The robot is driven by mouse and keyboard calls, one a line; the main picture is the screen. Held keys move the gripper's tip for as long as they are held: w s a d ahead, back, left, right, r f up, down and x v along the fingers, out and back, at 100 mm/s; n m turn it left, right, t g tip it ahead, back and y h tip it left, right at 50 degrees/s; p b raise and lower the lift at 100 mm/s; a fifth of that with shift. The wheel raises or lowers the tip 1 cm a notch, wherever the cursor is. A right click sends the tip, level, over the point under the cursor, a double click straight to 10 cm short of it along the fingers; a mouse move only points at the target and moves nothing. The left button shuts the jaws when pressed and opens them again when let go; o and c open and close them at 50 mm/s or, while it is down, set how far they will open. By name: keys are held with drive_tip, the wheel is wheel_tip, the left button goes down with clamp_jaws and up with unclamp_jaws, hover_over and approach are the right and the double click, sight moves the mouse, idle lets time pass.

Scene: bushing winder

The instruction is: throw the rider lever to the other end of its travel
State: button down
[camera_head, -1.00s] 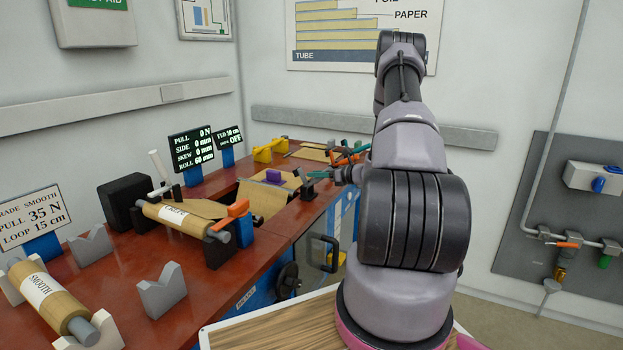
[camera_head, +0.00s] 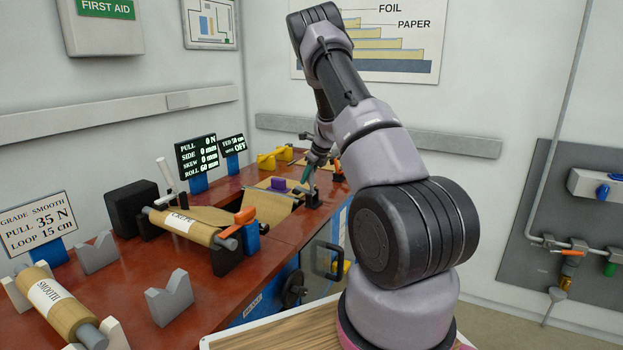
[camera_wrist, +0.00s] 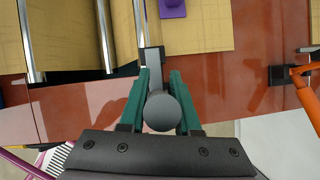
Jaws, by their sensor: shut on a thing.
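The rider lever shows in the wrist view as a dark grey round knob (camera_wrist: 162,112) with a grey part beyond it. My gripper (camera_wrist: 160,75) has its teal fingers on either side of the lever, shut on it. In the head view my gripper (camera_head: 307,174) is low over the far right part of the red bench, at a small black block (camera_head: 311,198). The lever itself is hard to make out there, and which way it leans cannot be told.
The winder's brown sheet (camera_wrist: 205,25) and steel rods (camera_wrist: 104,35) lie just beyond my gripper in the wrist view. An orange-handled part (camera_wrist: 303,90) is to the right. A CREPE roll (camera_head: 185,226) and display panels (camera_head: 197,155) stand further left on the bench (camera_head: 265,235).

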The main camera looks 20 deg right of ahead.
drive_tip(key=shift+w+a+f+g+h, duration=0.2)
drive_tip(key=shift+w+a+g+h, duration=0.15)
drive_tip(key=shift+w+g+h, duration=0.35)
drive_tip(key=shift+s+a+g, duration=0.1)
drive_tip(key=shift+s+g, duration=0.05)
drive_tip(key=shift+g, duration=0.15)
drive_tip(key=c, duration=0.6)
unclamp_jaws()
drive_tip(key=shift+f, duration=0.1)
drive_tip(key=v, duration=1.1)
drive_tip(key=shift+f, duration=0.1)
